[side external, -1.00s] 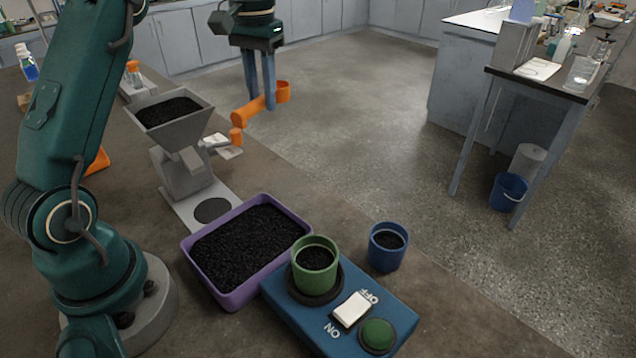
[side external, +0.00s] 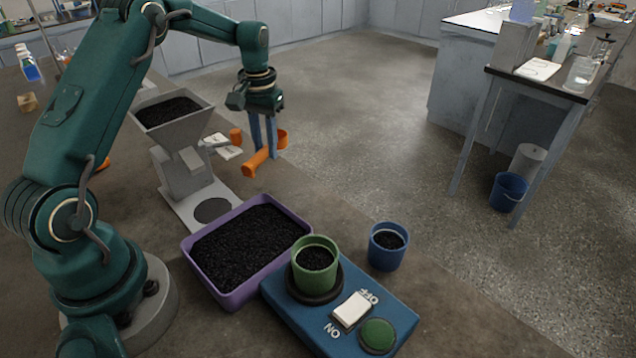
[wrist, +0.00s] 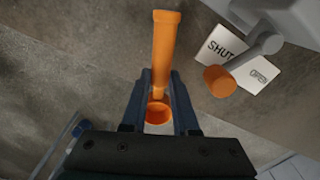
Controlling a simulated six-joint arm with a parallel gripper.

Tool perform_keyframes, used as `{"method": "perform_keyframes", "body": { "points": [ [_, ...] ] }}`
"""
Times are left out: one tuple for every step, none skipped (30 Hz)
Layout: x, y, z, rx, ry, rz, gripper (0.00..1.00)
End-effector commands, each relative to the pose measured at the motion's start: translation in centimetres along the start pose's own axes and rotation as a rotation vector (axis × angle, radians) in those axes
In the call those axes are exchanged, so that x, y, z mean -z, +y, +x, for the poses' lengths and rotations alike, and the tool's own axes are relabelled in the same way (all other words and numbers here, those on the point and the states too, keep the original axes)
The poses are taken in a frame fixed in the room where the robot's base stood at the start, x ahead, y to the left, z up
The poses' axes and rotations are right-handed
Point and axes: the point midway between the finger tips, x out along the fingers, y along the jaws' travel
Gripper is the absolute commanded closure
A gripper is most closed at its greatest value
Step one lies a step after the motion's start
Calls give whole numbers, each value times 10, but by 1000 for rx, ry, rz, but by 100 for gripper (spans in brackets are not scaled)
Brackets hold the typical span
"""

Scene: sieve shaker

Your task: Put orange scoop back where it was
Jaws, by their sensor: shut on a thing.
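The orange scoop (side external: 257,163) is held in my gripper (side external: 264,150), which is shut on it between two blue-grey fingers. In the side external view its handle points down and to the left, and its cup shows just right of the fingers. In the wrist view the scoop's handle (wrist: 166,50) points up the picture and its cup (wrist: 158,113) sits between the fingers (wrist: 157,100). The scoop is beyond the purple tray, near the bench edge; its exact height above the bench is hard to tell.
A grey hopper (side external: 178,140) with an orange-knobbed lever (side external: 235,136) and a SHUT/OPEN card (wrist: 245,65) stands left of the scoop. Nearer are the purple tray (side external: 232,299) of black grains, a green cup (side external: 315,282) on the blue shaker (side external: 285,318), and a blue cup (side external: 386,262).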

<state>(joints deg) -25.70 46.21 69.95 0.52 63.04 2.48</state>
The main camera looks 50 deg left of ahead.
Motion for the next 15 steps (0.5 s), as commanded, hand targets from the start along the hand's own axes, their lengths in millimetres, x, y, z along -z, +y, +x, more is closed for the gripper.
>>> {"method": "perform_keyframes", "body": {
  "points": [
    [-1,0,9,0,-6,0,100],
    [-1,0,13,0,-5,0,100],
    [-1,0,19,0,-6,0,100],
    [-1,0,22,0,-4,0,100],
    [-1,0,25,0,-4,0,100],
    [-1,0,28,0,-3,0,100],
    [-1,0,29,0,-1,0,100],
    [-1,0,30,0,-1,0,100],
    [-1,0,30,0,0,0,100],
    [-1,0,30,0,0,0,100],
    [0,0,30,0,0,0,100],
    [0,0,29,0,0,0,100],
    [0,0,29,0,0,0,100],
    [0,0,29,0,0,0,100],
    [0,0,30,0,0,0,100]
  ]
}}
